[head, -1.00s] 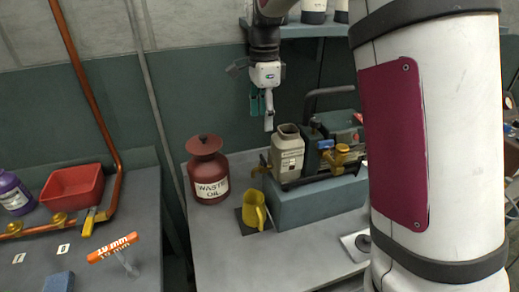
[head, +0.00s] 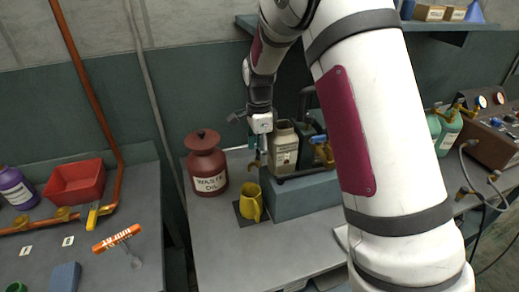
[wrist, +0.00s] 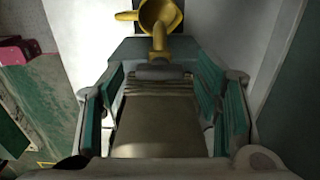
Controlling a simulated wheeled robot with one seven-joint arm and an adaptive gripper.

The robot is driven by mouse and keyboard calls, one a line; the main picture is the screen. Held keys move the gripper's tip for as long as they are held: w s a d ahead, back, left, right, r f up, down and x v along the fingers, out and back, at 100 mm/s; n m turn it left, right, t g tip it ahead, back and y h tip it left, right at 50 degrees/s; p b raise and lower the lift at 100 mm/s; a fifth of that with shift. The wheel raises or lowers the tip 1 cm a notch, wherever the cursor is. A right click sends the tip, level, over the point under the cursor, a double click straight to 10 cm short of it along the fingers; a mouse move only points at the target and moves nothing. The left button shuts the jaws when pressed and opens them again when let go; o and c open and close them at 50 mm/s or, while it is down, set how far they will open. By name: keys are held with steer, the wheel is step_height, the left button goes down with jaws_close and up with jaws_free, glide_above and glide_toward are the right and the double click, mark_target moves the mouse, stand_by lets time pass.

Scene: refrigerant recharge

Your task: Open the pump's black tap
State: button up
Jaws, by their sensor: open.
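The pump (head: 285,150) has a beige ribbed body and stands on a blue-grey block. In the wrist view its beige body (wrist: 160,125) fills the middle, with a yellow brass spout (wrist: 159,42) at its end. A dark grey piece (wrist: 158,73) sits at the base of the spout; it may be the black tap, but I cannot be sure. A yellow jug (head: 251,202) stands below the spout and shows at the top of the wrist view (wrist: 160,12). My gripper (head: 257,148) is open, pointing down at the spout end, its teal-padded fingers on either side of the pump body.
A red waste oil can (head: 207,164) stands to the left of the pump. The blue-grey block (head: 300,199) carries the pump. The bench front (head: 270,262) is clear. A shelf (head: 435,25) hangs above on the right.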

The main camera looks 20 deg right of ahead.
steer(key=c, duration=1.2)
steer(key=shift+o, duration=0.2)
steer(key=shift+n, duration=0.3)
steer(key=shift+n+b, duration=0.5)
steer(key=shift+n, duration=2.1)
steer(key=o, duration=1.2)
steer(key=shift+c, duration=0.2)
